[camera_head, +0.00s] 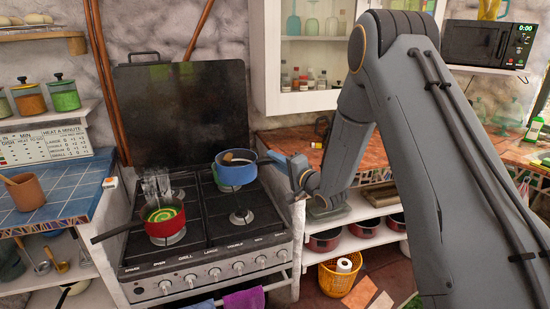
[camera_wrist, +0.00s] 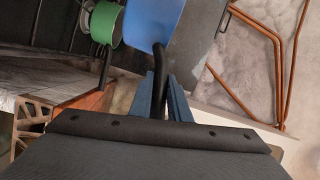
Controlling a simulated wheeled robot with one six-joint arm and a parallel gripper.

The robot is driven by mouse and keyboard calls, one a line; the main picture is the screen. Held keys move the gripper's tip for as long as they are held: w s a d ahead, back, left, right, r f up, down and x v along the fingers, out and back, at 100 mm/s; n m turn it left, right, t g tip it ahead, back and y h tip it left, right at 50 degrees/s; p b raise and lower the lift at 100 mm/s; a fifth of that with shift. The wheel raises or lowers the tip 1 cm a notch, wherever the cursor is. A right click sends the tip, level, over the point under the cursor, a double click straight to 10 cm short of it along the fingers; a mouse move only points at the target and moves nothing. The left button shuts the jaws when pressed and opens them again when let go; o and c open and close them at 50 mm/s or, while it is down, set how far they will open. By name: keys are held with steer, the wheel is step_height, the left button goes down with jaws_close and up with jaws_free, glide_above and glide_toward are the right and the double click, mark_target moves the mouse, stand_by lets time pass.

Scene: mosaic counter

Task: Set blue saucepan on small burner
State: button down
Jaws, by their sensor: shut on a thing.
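The blue saucepan (camera_head: 236,174) is over the back right of the stove (camera_head: 206,225), upright, with a wooden utensil showing at its rim. I cannot tell whether it touches the grate. My gripper (camera_head: 279,160) is shut on its dark handle from the right. The wrist view shows the black handle (camera_wrist: 159,65) between my two blue fingers (camera_wrist: 160,80), with the blue pan wall (camera_wrist: 154,22) beyond. The front right burner (camera_head: 242,217) is bare. The back right burner is mostly hidden by the pan. The back left burner (camera_head: 178,194) is partly veiled by steam.
A red pan (camera_head: 165,227) with green contents steams on the front left burner, its handle pointing left. The raised stove lid (camera_head: 183,112) stands behind. A blue-tiled counter (camera_head: 60,195) lies left. A shelf with red pots (camera_head: 363,226) stands right of the stove.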

step_height(320, 180, down, 14)
steer(key=b, duration=0.8)
steer(key=shift+f, duration=0.2)
steer(key=shift+f+b, duration=0.35)
stand_by(0.6)
steer(key=c, duration=1.6)
jaws_free()
steer(key=shift+s+f, duration=0.1)
steer(key=shift+f, duration=0.05)
steer(key=shift+d, duration=0.1)
